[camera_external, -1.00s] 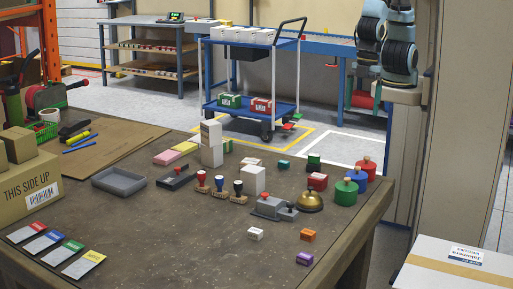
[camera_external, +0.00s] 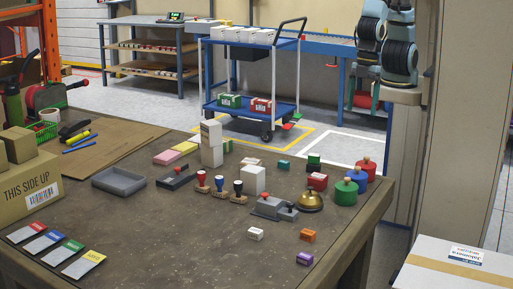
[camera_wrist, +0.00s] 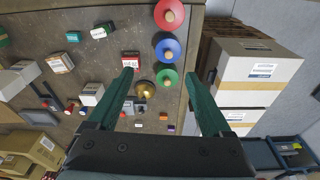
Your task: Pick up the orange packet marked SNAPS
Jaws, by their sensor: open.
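The small orange packet (camera_external: 307,235) lies on the dark table near its front right edge, its marking too small to read. A purple packet (camera_external: 304,258) lies in front of it, and a white packet (camera_external: 256,233) lies to its left. In the wrist view the orange packet (camera_wrist: 163,116) shows far below, between my spread green fingers. My gripper (camera_wrist: 159,73) is open and empty, well above the table. I cannot make out my gripper in the external view.
A brass bell (camera_external: 309,201) and a grey stapler-like device (camera_external: 272,208) stand behind the orange packet. Red, blue and green (camera_external: 346,191) knobbed cylinders stand at the right edge. Hand stamps (camera_external: 220,186) stand left. The table's front middle is clear. A carton (camera_external: 455,262) stands at right.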

